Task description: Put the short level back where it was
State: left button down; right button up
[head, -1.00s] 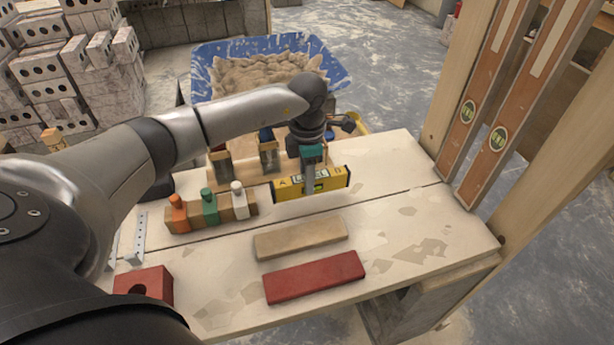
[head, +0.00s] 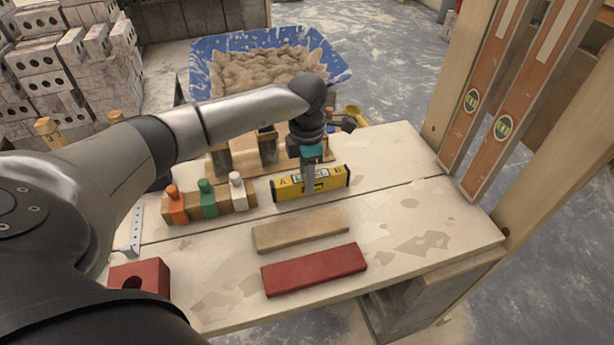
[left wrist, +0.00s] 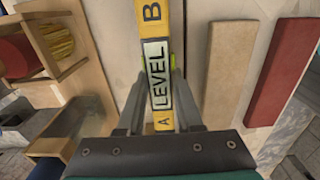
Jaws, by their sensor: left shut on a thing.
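The short level (head: 288,189) is yellow with a white LEVEL label and the letters A and B. It stands on edge, at or just above the bench top, behind the tan and red bars; I cannot tell whether it touches. My left gripper (head: 309,179) comes down from above, shut on the level near its middle. In the left wrist view the level (left wrist: 154,45) runs lengthwise between the two fingers (left wrist: 160,85). My right gripper is not in view.
The bench (head: 400,210) holds a tan bar (head: 300,231), a red bar (head: 314,270), a rack with orange, green and white bottles (head: 207,203) and a red block (head: 140,276). A blue mortar tub (head: 205,60) is behind. Two long levels (head: 505,125) lean at right. Bench right is clear.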

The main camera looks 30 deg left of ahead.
pick_arm(q)
jog(key=shift+f+b, duration=0.3)
jog(key=shift+f, duration=0.15)
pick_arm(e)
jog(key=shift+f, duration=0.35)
pick_arm(q)
jog(key=shift+c, duration=2.4)
grip_release()
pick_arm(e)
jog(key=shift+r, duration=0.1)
pick_arm(q)
jog(key=shift+r+p, duration=0.3)
jog(key=shift+r, duration=0.3)
notch_tip(320, 180, up, 14)
jog(key=p, duration=0.5)
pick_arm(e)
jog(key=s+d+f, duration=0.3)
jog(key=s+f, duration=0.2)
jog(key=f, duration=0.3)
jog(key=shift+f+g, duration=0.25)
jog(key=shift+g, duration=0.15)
